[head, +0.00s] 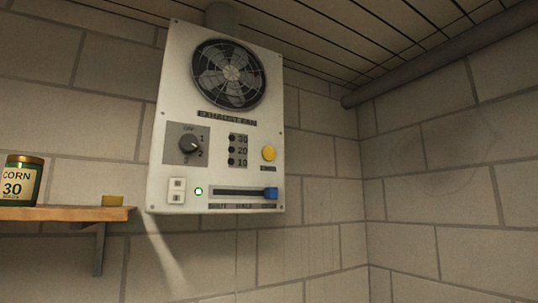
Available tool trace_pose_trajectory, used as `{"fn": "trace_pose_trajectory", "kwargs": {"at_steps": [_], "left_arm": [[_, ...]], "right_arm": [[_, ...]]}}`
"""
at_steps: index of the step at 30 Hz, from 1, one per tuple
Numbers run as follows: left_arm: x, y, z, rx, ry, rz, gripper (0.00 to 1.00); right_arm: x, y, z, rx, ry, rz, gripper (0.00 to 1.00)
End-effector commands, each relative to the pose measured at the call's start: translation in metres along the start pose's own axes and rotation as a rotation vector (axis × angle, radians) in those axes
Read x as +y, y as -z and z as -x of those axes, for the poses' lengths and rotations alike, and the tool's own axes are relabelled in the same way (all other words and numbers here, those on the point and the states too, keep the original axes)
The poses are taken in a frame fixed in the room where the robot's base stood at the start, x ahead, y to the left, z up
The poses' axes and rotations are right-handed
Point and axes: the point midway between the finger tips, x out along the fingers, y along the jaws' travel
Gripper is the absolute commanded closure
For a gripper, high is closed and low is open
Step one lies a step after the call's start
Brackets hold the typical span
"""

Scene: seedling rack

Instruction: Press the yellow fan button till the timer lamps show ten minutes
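The exhaust fan panel (225,125) is a pale box on the block wall, left of the middle. The round yellow fan button (269,153) stands out at its right side. Left of the button is a column of timer lamps (232,151) marked 30, 20 and 10 from top to bottom. All of these lamps look dark. Neither of my grippers shows in the head view, and nothing covers the button.
The panel also carries a fan grille (229,74), a rotary knob (190,144), a small lit green lamp (198,191), a white rocker switch (177,190) and a slider with a blue handle (271,193). A wooden shelf (65,214) at left holds a corn tin (20,180).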

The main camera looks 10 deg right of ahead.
Motion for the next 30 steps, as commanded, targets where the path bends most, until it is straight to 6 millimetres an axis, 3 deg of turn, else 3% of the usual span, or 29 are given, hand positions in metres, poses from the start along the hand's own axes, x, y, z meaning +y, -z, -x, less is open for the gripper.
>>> {"fn": "trace_pose_trajectory", "kwargs": {"at_steps": [14, 16, 18, 19, 30], "left_arm": [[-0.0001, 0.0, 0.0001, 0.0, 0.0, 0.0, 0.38], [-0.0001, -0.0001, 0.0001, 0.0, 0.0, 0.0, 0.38], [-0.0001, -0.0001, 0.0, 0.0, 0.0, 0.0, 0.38], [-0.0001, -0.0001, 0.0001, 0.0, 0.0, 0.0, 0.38], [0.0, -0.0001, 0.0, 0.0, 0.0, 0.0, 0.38]], "right_arm": [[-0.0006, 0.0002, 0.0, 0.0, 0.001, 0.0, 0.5], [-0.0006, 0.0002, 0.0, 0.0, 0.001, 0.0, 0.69], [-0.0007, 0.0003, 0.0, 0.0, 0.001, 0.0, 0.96], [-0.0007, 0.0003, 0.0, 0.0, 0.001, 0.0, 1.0], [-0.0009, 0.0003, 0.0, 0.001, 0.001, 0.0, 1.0]]}}
